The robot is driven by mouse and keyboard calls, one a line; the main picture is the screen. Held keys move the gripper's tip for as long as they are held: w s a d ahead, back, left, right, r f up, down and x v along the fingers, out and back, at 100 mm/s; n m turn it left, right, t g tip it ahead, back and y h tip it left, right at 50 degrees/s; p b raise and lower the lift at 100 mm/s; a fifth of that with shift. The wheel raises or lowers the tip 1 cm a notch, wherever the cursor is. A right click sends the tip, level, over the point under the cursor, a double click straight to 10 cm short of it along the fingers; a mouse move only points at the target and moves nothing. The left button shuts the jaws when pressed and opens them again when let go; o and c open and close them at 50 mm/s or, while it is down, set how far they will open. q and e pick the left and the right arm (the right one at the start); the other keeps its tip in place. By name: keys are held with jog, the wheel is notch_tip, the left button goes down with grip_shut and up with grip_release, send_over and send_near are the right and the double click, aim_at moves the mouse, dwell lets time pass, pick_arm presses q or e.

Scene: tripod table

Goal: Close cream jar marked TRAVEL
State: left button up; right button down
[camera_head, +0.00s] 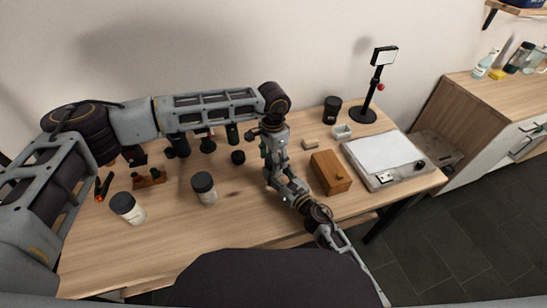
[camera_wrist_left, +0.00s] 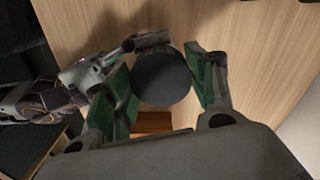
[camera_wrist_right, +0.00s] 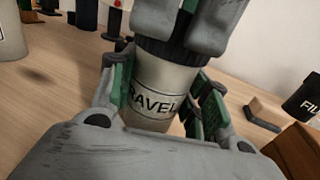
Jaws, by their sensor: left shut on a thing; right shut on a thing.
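The cream jar marked TRAVEL (camera_wrist_right: 150,92) is pale with black lettering and stands upright in the right wrist view; the first letter is covered. A black lid (camera_wrist_right: 154,53) sits on its top; how tight it is cannot be told. The lid's round dark top shows in the left wrist view (camera_wrist_left: 162,80), between the green-padded fingers of my left gripper (camera_wrist_left: 168,82), shut on it from above. My right gripper (camera_wrist_right: 152,100) is shut around the jar body from the side. In the head view the two grippers meet above the table and largely hide the jar.
Two pale jars with black lids (camera_head: 127,208) (camera_head: 204,188) stand left on the wooden table (camera_head: 235,225). A wooden box (camera_head: 330,172), a white-topped device (camera_head: 385,158), a black jar (camera_head: 332,109) and a stand (camera_head: 375,88) are on the right. Small dark items stand behind.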

pick_arm(q)
jog(key=o, duration=0.7)
jog(key=shift+o, duration=0.2)
jog(key=shift+r, duration=2.25)
jog(key=shift+n, duration=0.3)
jog(key=shift+c, duration=0.4)
